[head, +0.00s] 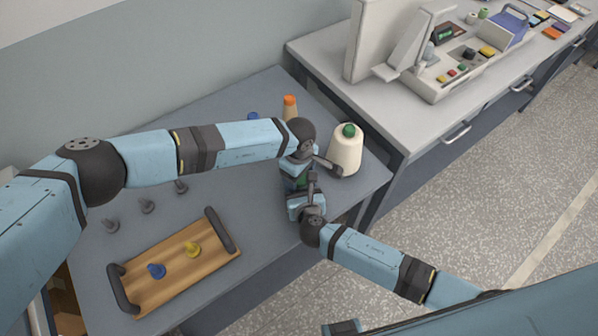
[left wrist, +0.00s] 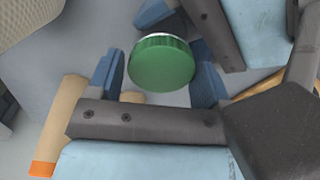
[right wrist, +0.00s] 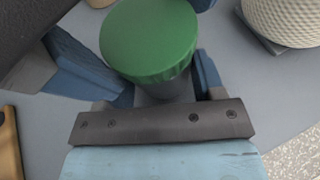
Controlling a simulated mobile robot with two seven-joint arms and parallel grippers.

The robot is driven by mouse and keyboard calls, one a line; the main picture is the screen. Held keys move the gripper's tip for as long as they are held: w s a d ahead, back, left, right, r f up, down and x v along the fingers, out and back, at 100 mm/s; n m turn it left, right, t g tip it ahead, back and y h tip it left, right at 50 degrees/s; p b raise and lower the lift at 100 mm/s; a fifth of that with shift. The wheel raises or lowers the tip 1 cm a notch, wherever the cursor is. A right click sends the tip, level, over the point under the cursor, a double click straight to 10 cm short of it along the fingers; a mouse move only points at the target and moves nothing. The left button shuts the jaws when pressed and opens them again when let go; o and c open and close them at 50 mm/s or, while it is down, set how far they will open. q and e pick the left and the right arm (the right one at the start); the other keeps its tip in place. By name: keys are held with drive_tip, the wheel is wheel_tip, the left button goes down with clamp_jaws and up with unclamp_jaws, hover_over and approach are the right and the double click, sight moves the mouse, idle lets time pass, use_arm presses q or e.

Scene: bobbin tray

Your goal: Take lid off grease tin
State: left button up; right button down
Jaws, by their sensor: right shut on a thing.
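The grease tin shows a round green lid (right wrist: 150,38) on top of a grey body (right wrist: 168,88) in the right wrist view. The lid also shows in the left wrist view (left wrist: 161,63), and only as a sliver in the head view (head: 303,183). My right gripper (right wrist: 150,82) is shut on the tin's body, below the lid. My left gripper (left wrist: 157,82) is open, with its blue fingers on either side of the lid and visible gaps between. In the head view the two grippers meet near the table's right part and hide most of the tin.
A cream thread cone (head: 345,152) with a green top stands just right of the grippers. An orange-topped cone (head: 290,108) stands behind. A wooden tray (head: 207,262) with blue and yellow bobbins lies front left, near several grey pegs (head: 147,206). A second bench (head: 432,118) adjoins at right.

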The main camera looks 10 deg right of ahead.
use_arm(q)
drive_tip(key=o, duration=0.4)
drive_tip(key=shift+c, duration=0.2)
drive_tip(key=shift+r, duration=0.1)
wheel_tip(320, 180, up, 4)
drive_tip(key=shift+r, duration=0.15)
drive_tip(key=shift+c, duration=0.3)
wheel_tip(320, 180, up, 3)
drive_tip(key=m, duration=0.3)
drive_tip(key=shift+s, duration=0.1)
wheel_tip(320, 180, down, 8)
drive_tip(key=shift+r, duration=0.25)
